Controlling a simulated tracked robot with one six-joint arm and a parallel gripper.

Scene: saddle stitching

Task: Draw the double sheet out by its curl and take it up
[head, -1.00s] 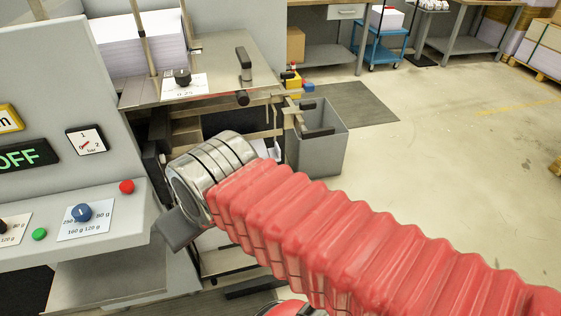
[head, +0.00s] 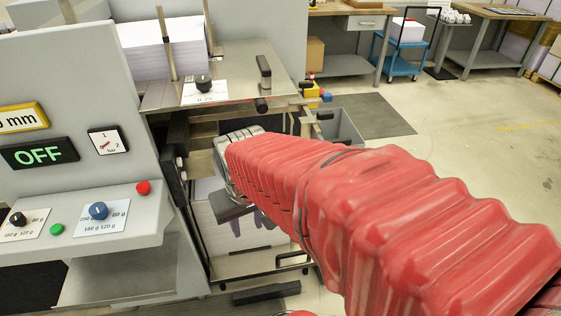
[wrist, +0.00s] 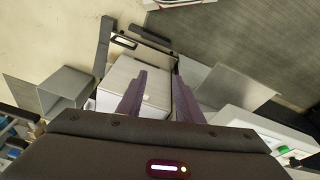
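My gripper (wrist: 160,74) is open in the wrist view, its two purple fingers apart with nothing held between them. They point toward a pale stack of sheets (wrist: 122,72) in a dark frame; a small light spot shows near the left finger. In the head view my gripper (head: 250,226) hangs in front of the white stack (head: 262,238) low in the machine, partly hidden by my red-sleeved arm. I cannot make out a separate double sheet or its curl in either view.
The machine's panel (head: 100,205) with knobs and an OFF display (head: 40,153) stands left. A second paper pile (head: 160,48) sits on top. A grey bin (head: 343,128) is behind my arm. A blue cart (head: 400,55) stands farther back. Open floor lies right.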

